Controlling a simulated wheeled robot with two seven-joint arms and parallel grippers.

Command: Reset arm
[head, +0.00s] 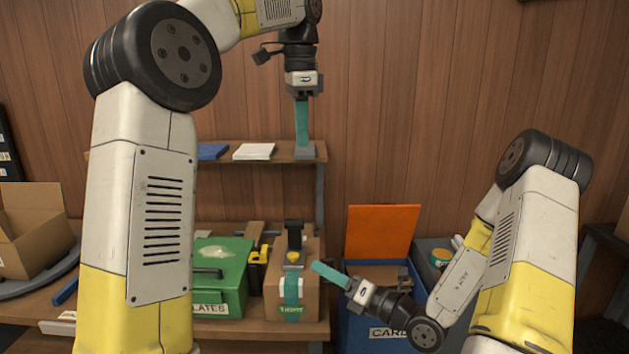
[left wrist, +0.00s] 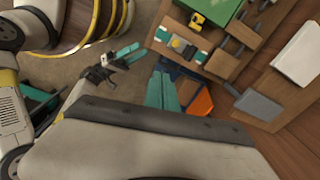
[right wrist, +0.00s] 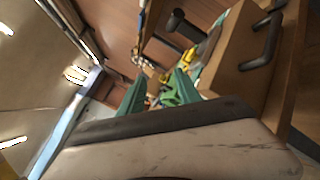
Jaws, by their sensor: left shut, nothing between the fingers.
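My left gripper (head: 302,142) hangs high in the head view, pointing down, with its teal fingers in front of the right end of the wall shelf. In the left wrist view its fingers (left wrist: 161,84) lie together with nothing between them. My right gripper (head: 316,267) is low, its fingers pointing left and slightly up, just right of the cardboard box (head: 308,300) in the picture. In the right wrist view its two fingers (right wrist: 158,88) stand apart and hold nothing. Whether they touch the box cannot be told.
A wooden shelf (head: 240,160) carries a white and a blue flat item. Below stand a green case (head: 222,270) and a blue bin (head: 362,335) with an orange lid (head: 382,232) raised. An open cardboard box (head: 30,230) is at left. The air between the grippers looks clear.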

